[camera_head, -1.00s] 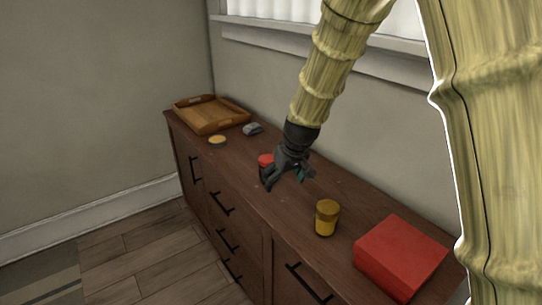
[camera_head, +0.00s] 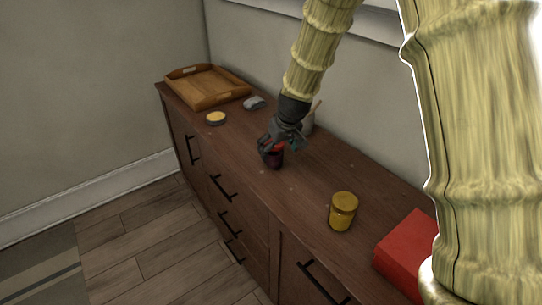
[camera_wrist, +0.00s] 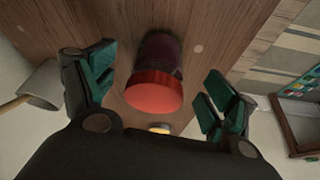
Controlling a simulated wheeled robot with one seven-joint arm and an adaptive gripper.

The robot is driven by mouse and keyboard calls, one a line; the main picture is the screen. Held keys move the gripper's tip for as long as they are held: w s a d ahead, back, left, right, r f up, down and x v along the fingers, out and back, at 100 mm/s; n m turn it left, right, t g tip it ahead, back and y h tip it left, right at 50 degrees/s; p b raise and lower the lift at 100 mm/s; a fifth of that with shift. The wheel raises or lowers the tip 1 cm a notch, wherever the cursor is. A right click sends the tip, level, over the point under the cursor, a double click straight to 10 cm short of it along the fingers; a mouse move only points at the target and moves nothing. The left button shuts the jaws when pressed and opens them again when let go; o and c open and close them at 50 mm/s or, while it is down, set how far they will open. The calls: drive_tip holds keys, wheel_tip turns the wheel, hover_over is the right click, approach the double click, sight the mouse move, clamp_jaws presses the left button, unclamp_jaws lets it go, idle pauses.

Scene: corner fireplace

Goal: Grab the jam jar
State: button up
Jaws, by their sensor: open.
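The jam jar (camera_head: 275,161) has a dark purple body and a red lid, and stands on the brown wooden cabinet. In the head view, my gripper (camera_head: 272,147) is over it and hides part of the jar. In the wrist view, the jar's red lid (camera_wrist: 154,91) faces the camera, between the two spread finger pairs of my gripper (camera_wrist: 155,90). Both sides show a gap to the jar, wider on the right. The gripper is open and holds nothing.
On the cabinet top (camera_head: 300,195) stand a yellow jar (camera_head: 342,211), a red box (camera_head: 405,252), a yellow-topped tin (camera_head: 216,118), a grey object (camera_head: 253,103) and a wooden tray (camera_head: 203,101). A pale container with a wooden stick (camera_wrist: 42,85) is left of the fingers.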

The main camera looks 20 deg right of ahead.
sight(274, 155)
drive_tip(key=shift+p+x, duration=0.35)
drive_tip(key=shift+x, duration=2.35)
drive_tip(key=shift+w+r, duration=0.15)
drive_tip(key=c, duration=1.3)
